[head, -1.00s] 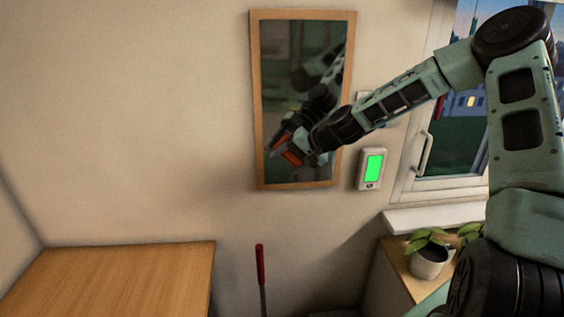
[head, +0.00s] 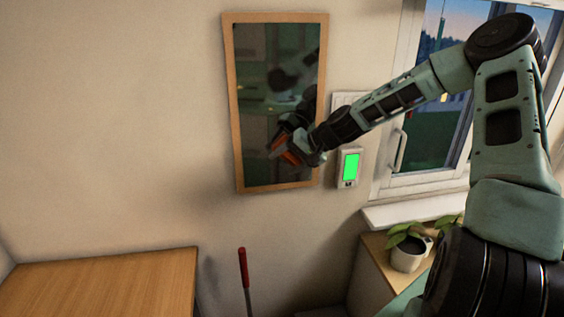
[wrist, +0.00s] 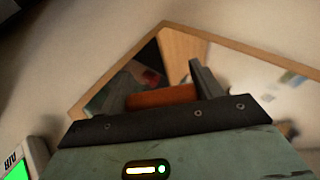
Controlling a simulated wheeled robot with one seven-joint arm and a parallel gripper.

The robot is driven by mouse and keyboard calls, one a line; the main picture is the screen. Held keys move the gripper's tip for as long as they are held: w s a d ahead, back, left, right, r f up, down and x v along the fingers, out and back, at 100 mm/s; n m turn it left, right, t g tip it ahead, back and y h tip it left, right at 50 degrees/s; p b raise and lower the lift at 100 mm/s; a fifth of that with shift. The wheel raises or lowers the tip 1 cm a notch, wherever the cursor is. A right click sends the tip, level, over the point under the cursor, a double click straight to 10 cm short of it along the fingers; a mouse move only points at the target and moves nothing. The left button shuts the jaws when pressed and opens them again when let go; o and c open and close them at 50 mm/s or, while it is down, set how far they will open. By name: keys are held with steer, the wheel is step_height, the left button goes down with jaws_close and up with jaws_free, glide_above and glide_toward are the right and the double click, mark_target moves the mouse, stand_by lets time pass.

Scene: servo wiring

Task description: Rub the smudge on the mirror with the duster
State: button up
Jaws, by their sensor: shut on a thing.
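The mirror (head: 262,62) is a tall panel in a light wooden frame on the wall. Its frame also shows at an angle in the wrist view (wrist: 262,50). My gripper (head: 280,150) is in front of the mirror's lower right part and is shut on an orange piece, which I take to be the duster (head: 291,157). In the wrist view the orange duster (wrist: 160,97) sits between the dark fingers. I cannot tell whether it touches the glass. Faint pale patches show in the glass at right in the wrist view; I cannot tell smudge from reflection.
A wall panel with a green screen (head: 350,167) is right of the mirror, close to my gripper. A window (head: 425,150) and a potted plant (head: 407,255) are farther right. A wooden table (head: 100,285) is at lower left, with a red-handled stick (head: 243,268) beside it.

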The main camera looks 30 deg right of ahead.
steer(key=shift+a, duration=0.1)
steer(key=shift+w+a+b, duration=0.2)
steer(key=shift+w+a, duration=0.35)
steer(key=shift+a, duration=0.65)
steer(key=shift+w+a+b, duration=0.15)
steer(key=shift+w+a, duration=0.4)
steer(key=shift+a, duration=0.65)
steer(key=shift+w+a+b, duration=0.2)
steer(key=shift+w+a, duration=0.35)
steer(key=shift+a, duration=0.65)
steer(key=shift+s, duration=0.1)
steer(key=shift+s+a, duration=0.4)
steer(key=shift+s, duration=0.5)
steer(key=shift+s+a, duration=0.35)
steer(key=shift+s, duration=0.55)
steer(key=shift+s+a, duration=0.4)
steer(key=shift+s, duration=0.5)
steer(key=shift+s, duration=0.1)
steer(key=s, duration=0.1)
steer(key=s+a, duration=0.1)
steer(key=shift+s+a, duration=0.1)
steer(key=shift+s, duration=0.2)
steer(key=shift+f, duration=0.1)
